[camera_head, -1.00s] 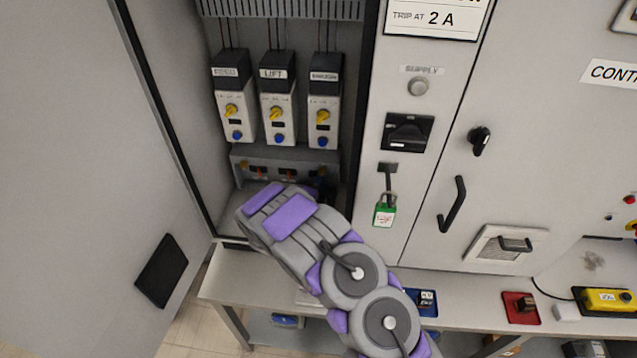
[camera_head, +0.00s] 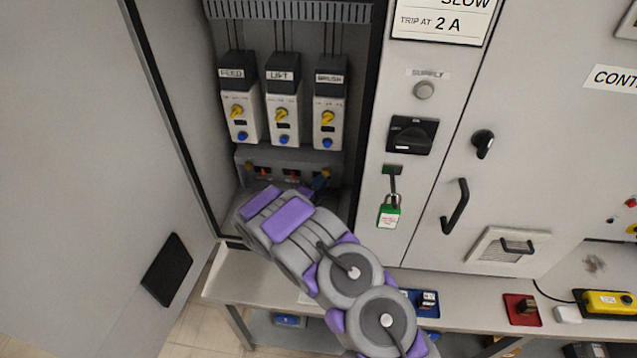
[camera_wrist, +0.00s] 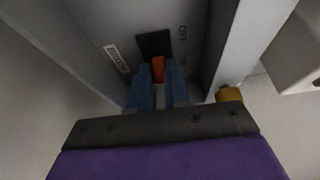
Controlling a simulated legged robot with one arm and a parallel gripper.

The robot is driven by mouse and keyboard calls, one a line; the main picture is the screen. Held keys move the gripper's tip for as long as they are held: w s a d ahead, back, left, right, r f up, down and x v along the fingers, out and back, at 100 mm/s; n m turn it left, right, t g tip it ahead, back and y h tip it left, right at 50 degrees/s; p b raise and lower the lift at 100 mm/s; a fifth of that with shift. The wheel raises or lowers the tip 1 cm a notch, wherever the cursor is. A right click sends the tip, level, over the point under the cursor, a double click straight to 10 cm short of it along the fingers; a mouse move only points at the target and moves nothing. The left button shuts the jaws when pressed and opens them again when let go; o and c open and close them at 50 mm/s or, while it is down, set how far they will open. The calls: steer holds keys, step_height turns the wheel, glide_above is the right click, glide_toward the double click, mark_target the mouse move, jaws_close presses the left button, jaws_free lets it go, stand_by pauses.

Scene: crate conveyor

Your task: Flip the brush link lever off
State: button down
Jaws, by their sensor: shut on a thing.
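The orange lever (camera_wrist: 157,68) stands on a black plate in the wrist view, between the two blue fingers of my gripper (camera_wrist: 158,78). The fingers are shut on it. In the head view my gripper (camera_head: 321,181) reaches the right end of the grey link block (camera_head: 285,158), below the breaker labelled BRUSH (camera_head: 329,112). The lever there is hidden by the fingers. Two other orange levers, the left one (camera_head: 264,174) and the middle one (camera_head: 291,173), show on the block to its left.
Breakers labelled FEED (camera_head: 239,112) and LIFT (camera_head: 282,112) stand left of the BRUSH one. The open cabinet door (camera_head: 120,170) is on the left. A green padlock (camera_head: 389,212) hangs on the right panel. A yellow knob (camera_wrist: 229,94) sits close to my gripper's right.

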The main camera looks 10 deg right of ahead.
steer(key=shift+a+f+m+g+h+p, duration=0.1)
steer(key=shift+m+g+h+p, duration=0.6)
steer(key=shift+m+g+h, duration=0.25)
steer(key=g, duration=0.1)
steer(key=m+g+h, duration=0.2)
steer(key=shift+w+a+f, duration=0.1)
steer(key=shift+a+f, duration=0.15)
steer(key=shift+w+a+m+g+h+b, duration=0.1)
steer(key=shift+m+g+h+b, duration=0.3)
steer(key=shift+m+g, duration=0.3)
steer(key=shift+w+a+m+g+h+b, duration=0.1)
steer(key=shift+m+g+h+b, duration=0.25)
steer(key=shift+g, duration=0.5)
steer(key=shift+w+a+m+g+b, duration=0.15)
steer(key=shift+m+g+b, duration=0.15)
steer(key=shift+m+g, duration=0.25)
steer(key=c, duration=1.2)
jaws_free()
steer(key=shift+r, duration=0.1)
steer(key=shift+o, duration=0.6)
steer(key=shift+r, duration=0.1)
steer(key=shift+a, duration=0.1)
steer(key=shift+r+n+t+p, duration=0.2)
steer(key=shift+n+t+p, duration=0.15)
steer(key=shift+t+p, duration=0.15)
